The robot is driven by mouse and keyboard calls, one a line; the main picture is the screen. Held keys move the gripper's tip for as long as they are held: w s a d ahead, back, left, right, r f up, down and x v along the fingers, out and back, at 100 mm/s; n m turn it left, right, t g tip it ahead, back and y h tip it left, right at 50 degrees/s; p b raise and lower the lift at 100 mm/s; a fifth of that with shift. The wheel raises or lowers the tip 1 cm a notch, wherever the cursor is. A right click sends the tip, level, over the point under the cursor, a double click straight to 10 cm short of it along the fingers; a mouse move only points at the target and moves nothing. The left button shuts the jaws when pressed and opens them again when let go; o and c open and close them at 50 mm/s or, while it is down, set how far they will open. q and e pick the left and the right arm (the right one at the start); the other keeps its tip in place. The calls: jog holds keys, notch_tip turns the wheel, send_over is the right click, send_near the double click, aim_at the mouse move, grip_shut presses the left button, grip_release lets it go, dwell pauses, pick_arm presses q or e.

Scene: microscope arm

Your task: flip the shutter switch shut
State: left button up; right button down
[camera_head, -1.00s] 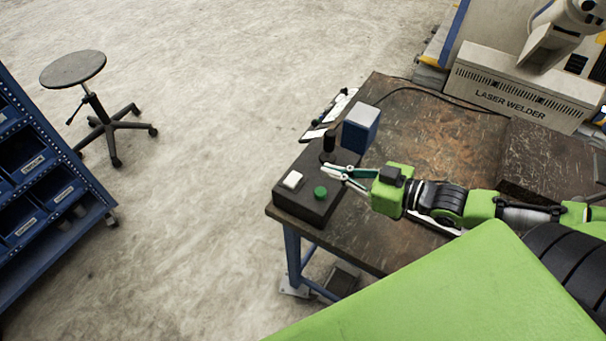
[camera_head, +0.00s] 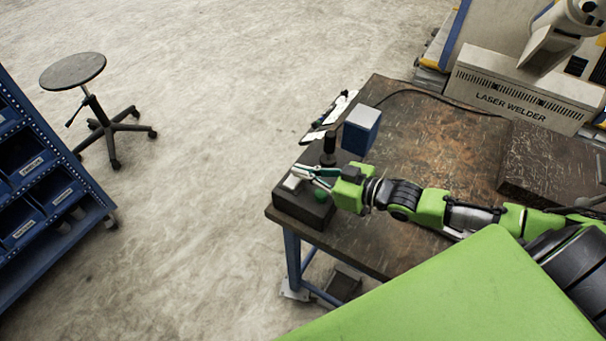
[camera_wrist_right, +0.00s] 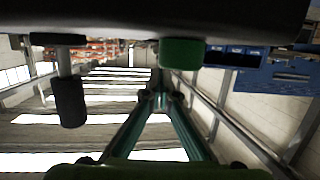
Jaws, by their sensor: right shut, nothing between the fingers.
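A dark control box (camera_head: 288,208) sits at the table's near left corner. Its white rocker switch (camera_head: 291,183) is the likely shutter switch; whether it is flipped cannot be told. My right gripper (camera_head: 299,172) is shut and empty, its fingertips over the box by the white switch; contact cannot be told. Beside it on the box are a green button (camera_head: 310,197), partly covered by the gripper, and a black lever (camera_head: 329,146). The right wrist view shows the shut fingertips (camera_wrist_right: 160,95) between the lever (camera_wrist_right: 68,102) and the green button (camera_wrist_right: 183,53). My left gripper is not in view.
A blue box with a pale top (camera_head: 361,131) stands just behind the control box. The laser welder (camera_head: 520,95) is at the back right. The table's middle (camera_head: 430,140) is bare. A stool (camera_head: 73,72) and a blue bin rack (camera_head: 50,190) stand off to the left.

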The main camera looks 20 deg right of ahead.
jog(key=shift+f, duration=0.75)
jog(key=shift+d+f, duration=0.15)
jog(key=shift+f, duration=0.25)
jog(key=shift+s+d, duration=0.1)
jog(key=shift+s, duration=0.15)
jog(key=v, duration=1.1)
jog(key=shift+r, duration=0.3)
jog(key=shift+s+d, duration=0.1)
jog(key=shift+d, duration=0.05)
jog(key=shift+f, duration=0.1)
